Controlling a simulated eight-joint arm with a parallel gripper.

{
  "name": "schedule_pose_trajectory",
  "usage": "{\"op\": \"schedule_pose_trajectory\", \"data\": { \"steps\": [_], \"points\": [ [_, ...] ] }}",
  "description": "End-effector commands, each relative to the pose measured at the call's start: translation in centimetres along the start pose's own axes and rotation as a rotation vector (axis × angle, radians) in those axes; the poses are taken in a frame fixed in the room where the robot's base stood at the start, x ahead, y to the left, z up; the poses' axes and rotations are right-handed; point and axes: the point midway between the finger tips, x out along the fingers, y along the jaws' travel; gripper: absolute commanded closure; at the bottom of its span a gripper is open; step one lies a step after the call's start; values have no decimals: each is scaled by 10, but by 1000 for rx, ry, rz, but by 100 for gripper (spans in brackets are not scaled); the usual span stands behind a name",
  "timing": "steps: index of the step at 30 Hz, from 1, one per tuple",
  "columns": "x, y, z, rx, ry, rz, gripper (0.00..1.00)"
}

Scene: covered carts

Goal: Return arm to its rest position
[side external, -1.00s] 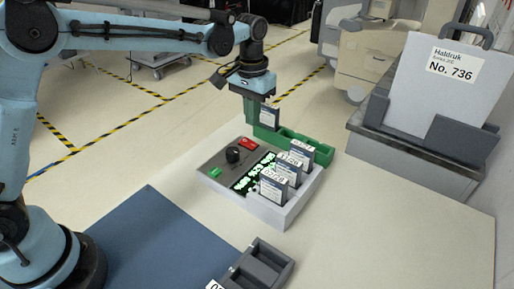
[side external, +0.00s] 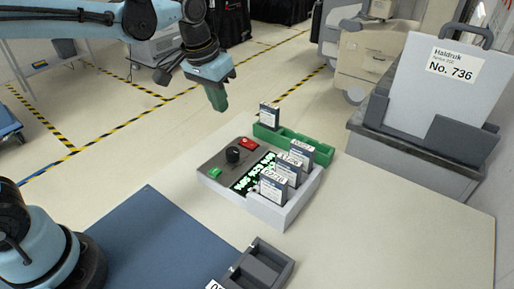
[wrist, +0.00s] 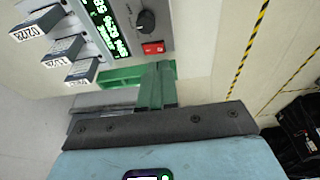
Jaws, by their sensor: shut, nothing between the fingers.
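My gripper (side external: 217,98) is shut and empty, raised in the air to the upper left of the charger in the side view. Its green fingers (wrist: 157,86) are together in the wrist view. A labelled block (side external: 269,116) stands upright in the left end of the green tray (side external: 292,142), clear of my gripper. My arm is bent, with its upper links at the top left of the side view.
A grey device (side external: 216,165) with a knob, red and green buttons and lit displays holds three labelled blocks upright. A dark empty holder (side external: 262,268) is in front. A blue mat (side external: 150,240) lies at left. A large panel marked No. 736 (side external: 440,95) stands at right.

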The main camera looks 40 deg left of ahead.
Motion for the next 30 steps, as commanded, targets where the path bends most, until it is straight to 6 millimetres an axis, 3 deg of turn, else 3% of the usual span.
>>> {"op": "schedule_pose_trajectory", "data": {
  "steps": [9,18,30],
  "points": [
    [-18,-22,62,0,184,-2,100],
    [-9,-36,110,4,335,-16,100],
    [-2,-39,123,7,382,-22,100]
  ]
}}
